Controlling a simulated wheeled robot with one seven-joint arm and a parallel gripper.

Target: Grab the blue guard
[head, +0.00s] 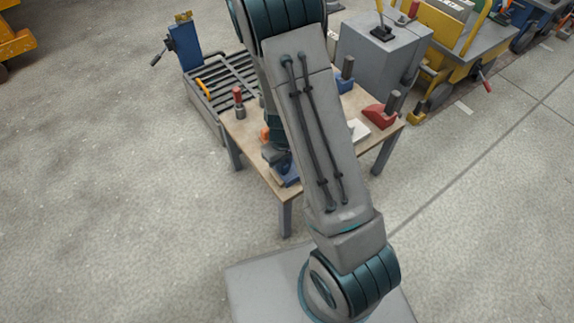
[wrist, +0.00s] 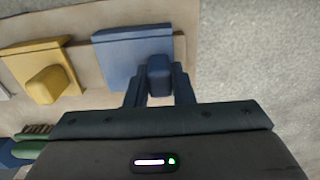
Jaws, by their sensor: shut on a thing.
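The blue guard (wrist: 122,55) is a flat blue plate with a raised blue block on it, near the edge of the table in the wrist view. My gripper (wrist: 160,88) has its two dark fingers on either side of the block and is shut on it. The guard's plate lies against the tabletop as far as I can see. In the head view the blue guard (head: 288,178) shows in part at the table's near corner, with my arm hiding much of it.
A yellow guard (wrist: 42,72) lies left of the blue one on the wooden table (head: 262,168). A green brush-like thing (wrist: 32,143) is at lower left in the wrist view. A red guard (head: 380,115) and a red-topped tool (head: 238,98) also stand on the table. Bare floor lies in front.

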